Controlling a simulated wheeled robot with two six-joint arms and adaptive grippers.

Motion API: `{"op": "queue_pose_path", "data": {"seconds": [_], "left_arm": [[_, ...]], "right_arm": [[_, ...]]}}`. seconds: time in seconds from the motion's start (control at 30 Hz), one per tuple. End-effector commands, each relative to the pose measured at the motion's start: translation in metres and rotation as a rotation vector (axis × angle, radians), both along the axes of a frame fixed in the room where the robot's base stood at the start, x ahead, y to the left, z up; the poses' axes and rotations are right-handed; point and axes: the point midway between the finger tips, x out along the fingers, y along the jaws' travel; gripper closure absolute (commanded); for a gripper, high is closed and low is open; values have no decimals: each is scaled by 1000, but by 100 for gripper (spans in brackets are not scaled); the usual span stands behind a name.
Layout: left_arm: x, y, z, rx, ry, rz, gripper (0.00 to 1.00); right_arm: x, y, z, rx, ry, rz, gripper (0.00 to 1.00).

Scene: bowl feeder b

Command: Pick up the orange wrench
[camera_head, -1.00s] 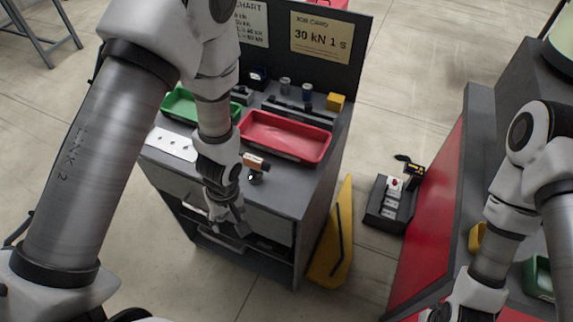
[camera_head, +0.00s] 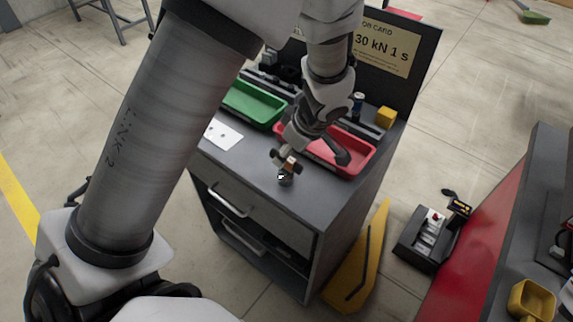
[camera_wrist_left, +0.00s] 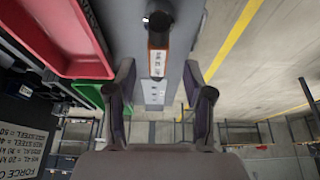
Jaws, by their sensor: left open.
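The orange wrench (camera_wrist_left: 157,64) lies on the grey cabinet top (camera_wrist_left: 176,62). In the left wrist view it shows as an orange piece with a pale label and a dark round end. My right gripper is out of view.
A red tray (camera_head: 366,152) stands close beside the left gripper, and a green tray (camera_head: 252,106) is further left. A white plate with holes (camera_head: 223,135) lies on the cabinet top. A yellow block (camera_head: 386,117) stands at the back right. The front of the top is clear.

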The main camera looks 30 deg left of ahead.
Motion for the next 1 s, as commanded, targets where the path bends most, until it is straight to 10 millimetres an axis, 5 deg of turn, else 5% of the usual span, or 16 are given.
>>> {"op": "queue_pose_path", "data": {"seconds": [0.2, 1.0], "left_arm": [[1, 14, -30, -1, 3, -1, 48], [2, 15, -34, 0, 0, -1, 48]], "right_arm": [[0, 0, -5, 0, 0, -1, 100], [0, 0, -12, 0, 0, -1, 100]]}}
